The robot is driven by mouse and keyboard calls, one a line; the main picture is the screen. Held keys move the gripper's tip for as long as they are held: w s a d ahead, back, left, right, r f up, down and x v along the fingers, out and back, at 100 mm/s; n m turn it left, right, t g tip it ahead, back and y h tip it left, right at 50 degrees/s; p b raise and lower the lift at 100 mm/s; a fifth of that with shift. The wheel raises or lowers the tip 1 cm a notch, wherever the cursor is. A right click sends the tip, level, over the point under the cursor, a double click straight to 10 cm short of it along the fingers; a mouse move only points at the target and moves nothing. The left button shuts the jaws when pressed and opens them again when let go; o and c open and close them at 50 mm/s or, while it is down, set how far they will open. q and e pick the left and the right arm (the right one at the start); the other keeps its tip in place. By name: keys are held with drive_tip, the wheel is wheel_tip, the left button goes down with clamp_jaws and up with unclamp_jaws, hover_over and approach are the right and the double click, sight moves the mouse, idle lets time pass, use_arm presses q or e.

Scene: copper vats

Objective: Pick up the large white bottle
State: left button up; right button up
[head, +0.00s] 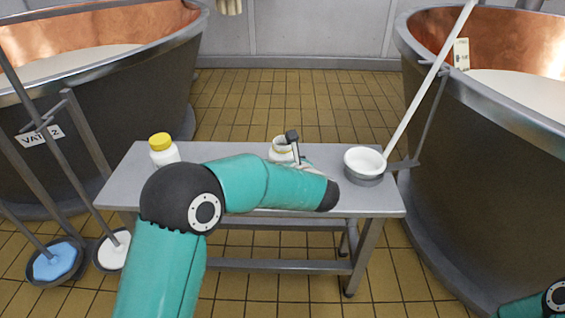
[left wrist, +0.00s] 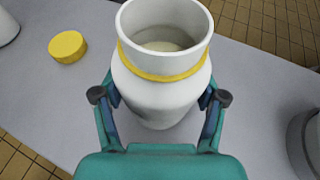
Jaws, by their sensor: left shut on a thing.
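The large white bottle (head: 281,148) is at the middle of the grey bench, partly hidden behind my left arm. In the left wrist view the bottle (left wrist: 160,97) is upright and open, with a yellow ring below its wide mouth and pale contents inside. My left gripper (left wrist: 160,98) is shut on its body, one finger on each side. In the head view the left gripper (head: 294,152) is mostly hidden by my forearm. The bottle's base is hidden, so I cannot tell whether it touches the bench. My right gripper is out of view.
A yellow-capped white bottle (head: 164,152) stands at the bench's left. A white bowl (head: 364,160) is at its right, beside a leaning pole (head: 430,78). A loose yellow cap (left wrist: 68,47) lies on the bench (left wrist: 262,75). Large vats (head: 100,120) flank both sides.

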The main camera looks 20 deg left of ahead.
use_arm(q)
drive_tip(key=c, duration=0.6)
drive_tip(key=shift+o, duration=0.2)
drive_tip(key=shift+r, duration=0.1)
wheel_tip(320, 180, up, 22)
drive_tip(key=p, duration=1)
